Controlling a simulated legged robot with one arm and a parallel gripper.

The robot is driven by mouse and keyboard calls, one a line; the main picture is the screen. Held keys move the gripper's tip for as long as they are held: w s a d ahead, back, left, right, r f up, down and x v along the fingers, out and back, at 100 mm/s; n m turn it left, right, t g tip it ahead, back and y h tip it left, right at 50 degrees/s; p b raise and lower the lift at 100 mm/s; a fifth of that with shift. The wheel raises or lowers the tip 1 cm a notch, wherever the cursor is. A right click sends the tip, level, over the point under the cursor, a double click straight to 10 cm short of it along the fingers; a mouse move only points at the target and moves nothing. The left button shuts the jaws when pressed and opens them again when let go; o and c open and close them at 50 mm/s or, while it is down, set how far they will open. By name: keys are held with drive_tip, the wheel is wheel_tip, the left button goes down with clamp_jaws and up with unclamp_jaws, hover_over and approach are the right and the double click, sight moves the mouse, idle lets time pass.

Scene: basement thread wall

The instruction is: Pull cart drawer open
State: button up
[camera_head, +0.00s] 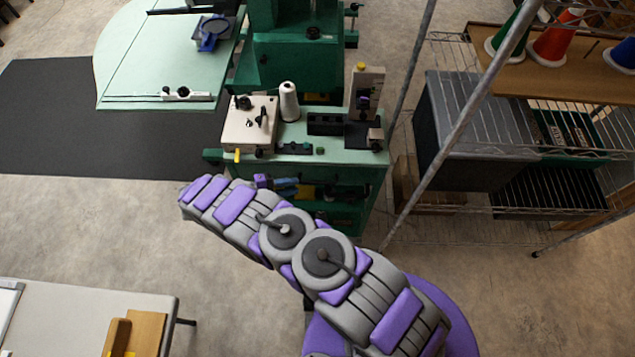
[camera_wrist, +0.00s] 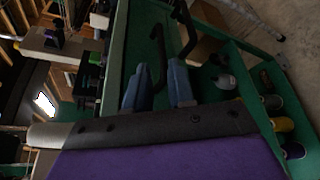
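The green cart (camera_head: 352,160) stands upper middle in the head view, its front towards me. In the wrist view the picture is turned sideways, and a green front panel, seemingly the drawer (camera_wrist: 147,35), runs up the middle. Black curved handle parts (camera_wrist: 187,32) show near my fingertips. My gripper (camera_wrist: 158,88) has two blue-grey fingers with a gap between them, close to the panel. Whether the fingers touch the handle, I cannot tell. In the head view, my gripper (camera_head: 287,188) is at the cart's front, partly hidden by my purple-grey arm.
The cart top carries a white spool (camera_head: 289,101) and a pale machine box (camera_head: 250,122). Bottles (camera_wrist: 223,82) show on the cart's open shelf. A wire rack (camera_head: 480,190) stands right. A table (camera_head: 80,310) is at lower left. Floor between is clear.

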sight(315, 183)
drive_tip(key=x, duration=0.2)
drive_tip(key=b+x, duration=0.1)
drive_tip(key=x, duration=0.5)
drive_tip(key=shift+w+d+f, duration=0.1)
drive_tip(key=shift+w+f, duration=0.05)
drive_tip(key=shift+f, duration=0.2)
drive_tip(key=shift+d, duration=0.5)
drive_tip(key=shift+a, duration=0.45)
drive_tip(key=shift+c, duration=0.4)
drive_tip(key=shift+a, duration=0.1)
drive_tip(key=shift+c, duration=0.7)
clamp_jaws()
drive_tip(key=shift+d, duration=0.25)
